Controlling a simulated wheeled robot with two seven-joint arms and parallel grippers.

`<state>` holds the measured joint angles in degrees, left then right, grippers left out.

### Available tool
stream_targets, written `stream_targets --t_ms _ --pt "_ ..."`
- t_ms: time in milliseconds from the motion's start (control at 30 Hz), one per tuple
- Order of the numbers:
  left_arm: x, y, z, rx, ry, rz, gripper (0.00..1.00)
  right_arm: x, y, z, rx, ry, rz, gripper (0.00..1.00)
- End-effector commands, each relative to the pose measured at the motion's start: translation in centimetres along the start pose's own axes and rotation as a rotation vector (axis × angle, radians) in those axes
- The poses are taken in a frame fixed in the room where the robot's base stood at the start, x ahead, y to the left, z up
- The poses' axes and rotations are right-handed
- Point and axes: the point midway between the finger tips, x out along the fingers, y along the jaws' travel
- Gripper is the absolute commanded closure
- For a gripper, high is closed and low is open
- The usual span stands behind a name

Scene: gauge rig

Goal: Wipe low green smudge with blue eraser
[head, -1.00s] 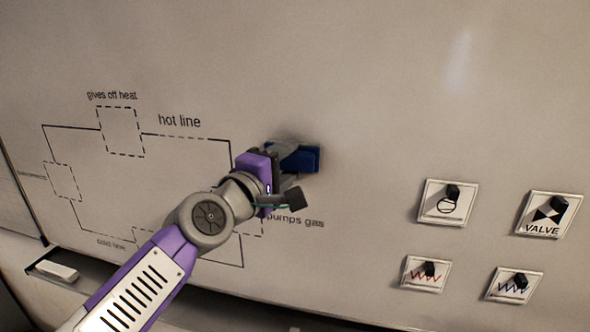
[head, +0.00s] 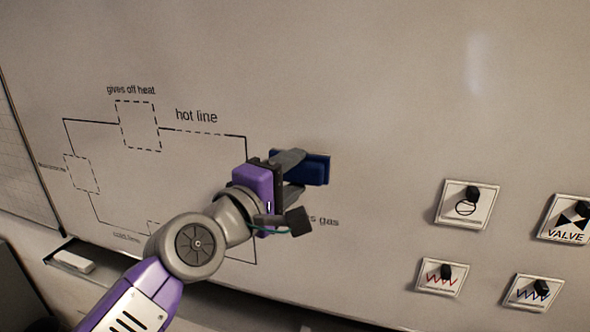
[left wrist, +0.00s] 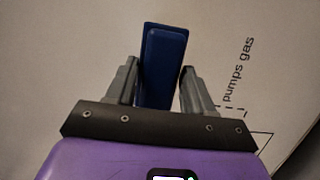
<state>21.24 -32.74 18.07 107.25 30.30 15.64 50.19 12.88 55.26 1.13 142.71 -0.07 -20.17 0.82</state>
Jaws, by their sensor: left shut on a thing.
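The blue eraser (head: 314,169) is in my left gripper (head: 292,173), in front of the whiteboard (head: 380,120). The left wrist view shows the eraser (left wrist: 164,65) upright between the two fingers of my left gripper (left wrist: 160,85). I cannot tell whether the eraser touches the board. The eraser is just above the "pumps gas" label (left wrist: 238,70), which my gripper partly covers in the head view. No green smudge shows; the gripper and eraser hide part of the board. My right gripper is not in view.
Cards with black knobs, among them the valve card (head: 566,218) and a red zigzag card (head: 440,277), are on the board at right. A ledge (head: 120,272) along the bottom holds a white block (head: 74,261). The upper board is bare.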

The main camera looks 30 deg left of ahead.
Motion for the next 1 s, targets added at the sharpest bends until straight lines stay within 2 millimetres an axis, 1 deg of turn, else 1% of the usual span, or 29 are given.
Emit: stream_targets --t_ms 367,467,700,1000 --pt "-0.3 0.1 0.1 0.000 0.001 0.001 0.72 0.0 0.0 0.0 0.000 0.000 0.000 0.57" --pt "-0.8 0.1 0.2 0.000 0.001 0.002 0.72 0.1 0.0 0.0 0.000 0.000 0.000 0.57" --pt "-2.8 0.0 0.7 0.000 0.002 0.002 0.72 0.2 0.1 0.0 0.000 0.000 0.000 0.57" --pt "-3.0 0.0 0.8 -0.001 0.000 0.000 0.72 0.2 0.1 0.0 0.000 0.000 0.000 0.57"
